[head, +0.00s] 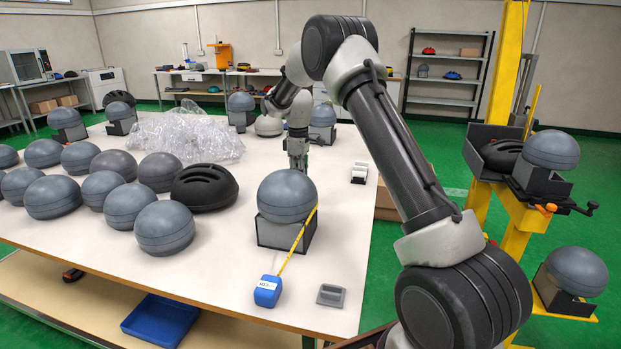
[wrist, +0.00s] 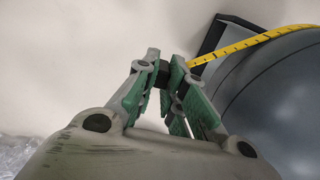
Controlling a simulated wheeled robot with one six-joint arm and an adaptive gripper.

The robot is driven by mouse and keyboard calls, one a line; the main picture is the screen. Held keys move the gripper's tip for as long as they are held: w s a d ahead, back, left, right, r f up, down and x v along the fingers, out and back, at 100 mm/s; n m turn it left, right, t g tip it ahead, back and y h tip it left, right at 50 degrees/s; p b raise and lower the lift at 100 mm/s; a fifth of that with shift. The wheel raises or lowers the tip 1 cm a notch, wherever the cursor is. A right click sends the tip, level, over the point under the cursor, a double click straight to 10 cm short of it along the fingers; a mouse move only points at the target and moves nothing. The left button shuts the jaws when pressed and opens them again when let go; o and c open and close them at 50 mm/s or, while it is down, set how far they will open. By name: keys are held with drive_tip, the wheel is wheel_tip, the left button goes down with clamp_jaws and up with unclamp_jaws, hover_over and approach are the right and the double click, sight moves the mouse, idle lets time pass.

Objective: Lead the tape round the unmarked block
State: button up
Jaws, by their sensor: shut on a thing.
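A grey domed block (head: 287,193), with no mark visible on it, sits in a dark cradle (head: 277,235) near the table's front right. The blue tape case (head: 267,291) with a white label lies in front of it. The yellow tape (head: 293,250) runs from the case up to the block's right side, then passes out of sight behind it. My gripper (head: 297,165) is behind the block, its tips partly hidden. In the wrist view my gripper (wrist: 163,78) is shut on the tape's end, and the tape (wrist: 245,43) stretches right across the block (wrist: 275,90).
A grey slotted piece (head: 331,295) lies right of the tape case, and a small white item (head: 359,173) lies farther back. Several grey domes and a black helmet (head: 204,187) crowd the left. Clear plastic wrap (head: 185,135) lies behind them.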

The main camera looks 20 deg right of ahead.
drive_tip(key=w+a, duration=0.1)
drive_tip(key=a, duration=1.4)
drive_tip(key=s+a, duration=0.9)
drive_tip(key=s, duration=0.4)
drive_tip(key=s+d, duration=0.2)
drive_tip(key=s, duration=0.6)
drive_tip(key=s+d, duration=0.8)
drive_tip(key=d, duration=0.5)
drive_tip(key=w+d, duration=1.4)
drive_tip(key=d, duration=0.1)
drive_tip(key=shift+w+d, duration=0.3)
drive_tip(key=shift+d, duration=0.05)
